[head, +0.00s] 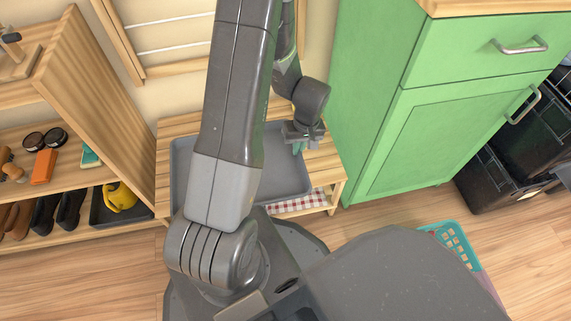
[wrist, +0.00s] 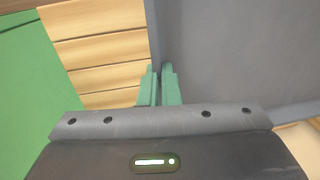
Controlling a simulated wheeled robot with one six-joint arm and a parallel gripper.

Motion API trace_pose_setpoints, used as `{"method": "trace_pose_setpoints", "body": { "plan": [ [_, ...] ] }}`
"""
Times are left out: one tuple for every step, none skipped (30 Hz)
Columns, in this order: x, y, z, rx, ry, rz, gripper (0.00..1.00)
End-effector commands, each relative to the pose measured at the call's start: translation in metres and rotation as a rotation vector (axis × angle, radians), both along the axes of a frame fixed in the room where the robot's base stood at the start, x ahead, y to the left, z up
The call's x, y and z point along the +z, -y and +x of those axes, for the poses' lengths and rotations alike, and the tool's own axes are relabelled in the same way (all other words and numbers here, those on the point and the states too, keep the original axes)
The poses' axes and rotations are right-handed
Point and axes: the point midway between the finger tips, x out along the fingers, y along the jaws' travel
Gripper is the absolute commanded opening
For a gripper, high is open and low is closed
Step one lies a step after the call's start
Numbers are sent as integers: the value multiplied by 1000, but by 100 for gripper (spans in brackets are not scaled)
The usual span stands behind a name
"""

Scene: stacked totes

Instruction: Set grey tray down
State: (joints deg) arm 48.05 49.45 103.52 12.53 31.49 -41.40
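The grey tray (head: 287,165) is a shallow, empty rectangular tray over a slatted wooden bench (head: 325,165). It looks level; I cannot tell whether its underside fully touches the slats. My arm hides its middle. My gripper (head: 299,147) is at the tray's right rim, pointing down. In the wrist view the green fingers of my gripper (wrist: 161,72) are close together, with the edge of the grey tray (wrist: 235,55) running between them. The bench slats (wrist: 100,50) show to the left of that edge.
A green cabinet (head: 395,120) stands close to the right of the bench. A wooden shelf (head: 100,100) with shoes and a yellow item (head: 120,196) stands on the left. A checkered cloth (head: 297,202) lies under the bench. A teal basket (head: 450,238) and black crates (head: 490,180) are at the right.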

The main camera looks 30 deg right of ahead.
Motion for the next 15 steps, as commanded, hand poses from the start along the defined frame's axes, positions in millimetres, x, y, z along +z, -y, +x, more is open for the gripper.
{"method": "trace_pose_setpoints", "body": {
  "plan": [
    [-16,0,0,0,-2,3,0],
    [-21,0,0,0,-1,3,0],
    [-26,0,0,0,-1,1,0],
    [-30,0,0,-1,0,2,0],
    [-33,0,0,-1,0,2,0],
    [-35,0,0,-1,-1,1,0],
    [-37,0,0,-1,0,1,0],
    [-38,0,0,-1,0,1,0],
    [-41,0,0,-1,0,0,0],
    [-44,0,0,-1,0,1,0],
    [-48,0,0,-1,0,1,0],
    [-54,0,0,-1,-2,2,0],
    [-59,0,0,-1,-1,3,0],
    [-63,0,0,0,-1,3,0],
    [-69,0,0,0,-1,3,0]
  ]
}}
